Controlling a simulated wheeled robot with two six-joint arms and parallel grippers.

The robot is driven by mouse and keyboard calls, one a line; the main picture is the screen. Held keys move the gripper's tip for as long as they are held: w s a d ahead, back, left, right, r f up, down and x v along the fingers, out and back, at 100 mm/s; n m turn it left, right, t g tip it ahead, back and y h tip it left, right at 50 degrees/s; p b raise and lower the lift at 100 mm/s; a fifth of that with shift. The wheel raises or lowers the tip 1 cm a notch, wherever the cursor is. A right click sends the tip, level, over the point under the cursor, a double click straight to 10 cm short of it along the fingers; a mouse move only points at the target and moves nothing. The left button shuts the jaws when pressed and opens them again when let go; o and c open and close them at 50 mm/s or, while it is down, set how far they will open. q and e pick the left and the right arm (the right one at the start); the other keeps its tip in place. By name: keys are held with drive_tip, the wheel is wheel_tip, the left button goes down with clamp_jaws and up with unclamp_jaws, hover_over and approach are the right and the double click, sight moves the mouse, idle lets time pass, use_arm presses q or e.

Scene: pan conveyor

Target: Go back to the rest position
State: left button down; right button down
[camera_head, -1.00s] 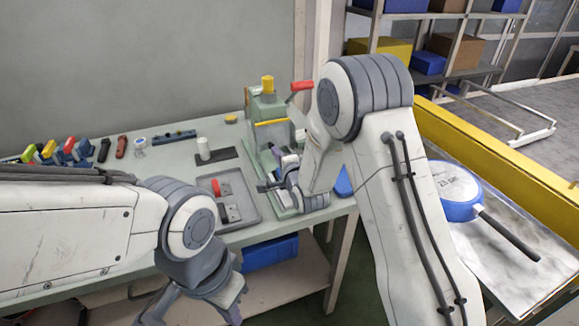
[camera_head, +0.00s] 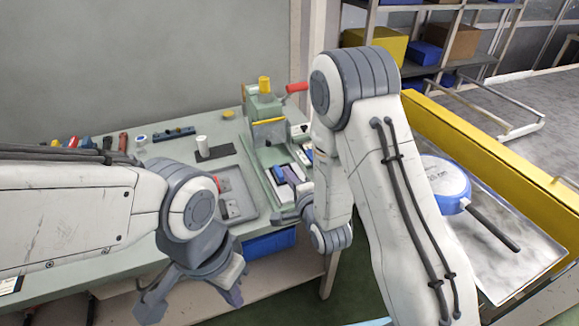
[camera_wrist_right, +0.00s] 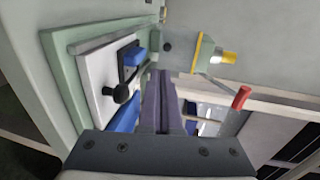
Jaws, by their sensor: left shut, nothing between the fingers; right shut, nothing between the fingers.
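A white plate with a blue block (camera_wrist_right: 133,58) and a black knob (camera_wrist_right: 121,94) lies beside the fingers there. My left gripper (camera_head: 192,288) hangs low in front of the table's front edge, pointing down and empty.
A grey tray (camera_head: 237,200) and several small tools stand on the table (camera_head: 110,262). A blue-rimmed pan (camera_head: 446,182) lies on the conveyor (camera_head: 535,250) at right, behind my right arm. The yellow rail (camera_head: 500,155) borders it. A blue bin (camera_head: 268,245) is under the table.

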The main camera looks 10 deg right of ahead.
use_arm(q)
drive_tip(key=shift+r, duration=0.55)
use_arm(e)
drive_tip(key=shift+s, duration=0.25)
